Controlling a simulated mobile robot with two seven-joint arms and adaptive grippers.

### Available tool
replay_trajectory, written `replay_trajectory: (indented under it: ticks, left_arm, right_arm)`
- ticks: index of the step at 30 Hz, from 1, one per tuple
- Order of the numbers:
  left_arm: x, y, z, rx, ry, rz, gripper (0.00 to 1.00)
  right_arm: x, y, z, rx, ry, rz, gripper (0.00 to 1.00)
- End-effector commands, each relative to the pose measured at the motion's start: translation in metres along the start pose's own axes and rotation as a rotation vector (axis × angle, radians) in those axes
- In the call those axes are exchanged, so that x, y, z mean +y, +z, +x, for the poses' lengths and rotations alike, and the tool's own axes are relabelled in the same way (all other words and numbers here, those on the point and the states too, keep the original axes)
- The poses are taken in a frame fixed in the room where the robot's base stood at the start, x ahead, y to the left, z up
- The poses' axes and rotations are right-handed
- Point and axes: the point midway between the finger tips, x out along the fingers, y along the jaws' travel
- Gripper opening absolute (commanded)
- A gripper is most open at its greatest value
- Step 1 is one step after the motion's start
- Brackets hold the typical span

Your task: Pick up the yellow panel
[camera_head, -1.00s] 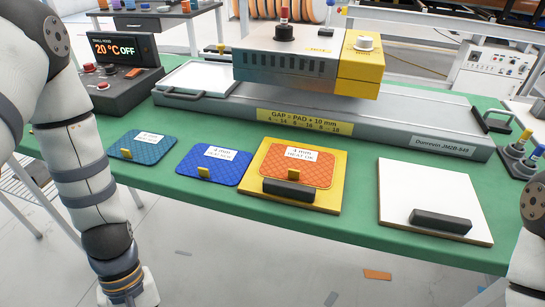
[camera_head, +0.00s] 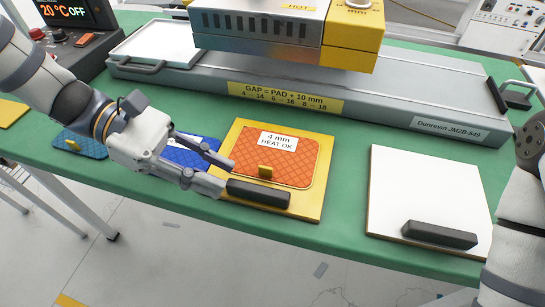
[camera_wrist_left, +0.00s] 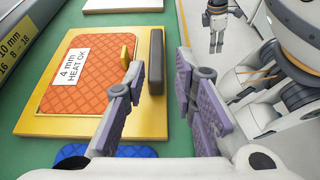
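The yellow panel (camera_head: 245,135) lies flat on the green table, with an orange pad (camera_head: 300,160) labelled "4 mm HEAT OK" on it. A black bar handle (camera_head: 258,193) stands along the panel's front edge. My left gripper (camera_head: 226,177) is open and empty at the left end of this handle. In the left wrist view, the fingers (camera_wrist_left: 161,70) are spread, with the black handle (camera_wrist_left: 156,60) ahead between their tips and the yellow panel (camera_wrist_left: 90,127) to the left. Contact cannot be told.
A blue pad (camera_head: 180,155) and a teal pad (camera_head: 85,146) lie left, partly behind my left arm. A white panel (camera_head: 420,190) with a black handle lies right. Behind stands a grey press bed (camera_head: 390,110) under a grey-and-yellow heater (camera_head: 350,40). Green table separates the panels.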

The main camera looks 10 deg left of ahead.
Motion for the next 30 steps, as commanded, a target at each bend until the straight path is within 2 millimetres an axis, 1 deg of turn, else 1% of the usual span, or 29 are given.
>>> replay_trajectory:
  ticks: [4, 9, 12, 18, 20, 21, 22, 30]
  left_arm:
    - [0.000, -0.001, 0.020, 0.001, -0.005, -0.005, 0.25]
    - [0.002, 0.000, 0.052, 0.002, -0.005, -0.003, 0.25]
    - [0.002, 0.001, 0.061, 0.001, -0.002, -0.001, 0.25]
    - [0.003, 0.002, 0.061, 0.002, 0.000, 0.002, 0.25]
    - [0.003, 0.002, 0.061, 0.002, 0.000, 0.003, 0.11]
    - [0.003, 0.002, 0.061, 0.002, 0.000, 0.003, 0.02]
    - [0.003, 0.002, 0.061, 0.002, 0.000, 0.003, 0.00]
    - [0.003, 0.003, 0.060, 0.001, 0.000, 0.004, 0.00]
  right_arm:
    - [0.000, 0.002, 0.004, -0.010, 0.000, 0.000, 0.28]
    - [0.000, 0.005, 0.009, -0.025, 0.001, 0.000, 0.28]
    - [0.000, 0.005, 0.009, -0.027, 0.001, 0.000, 0.28]
    - [0.000, 0.005, 0.009, -0.025, 0.001, 0.000, 0.28]
    - [0.000, 0.005, 0.009, -0.025, 0.001, 0.000, 0.28]
    - [0.000, 0.005, 0.009, -0.025, 0.001, 0.000, 0.28]
    - [0.000, 0.005, 0.009, -0.025, 0.001, 0.000, 0.28]
    - [0.000, 0.005, 0.009, -0.024, 0.001, 0.000, 0.28]
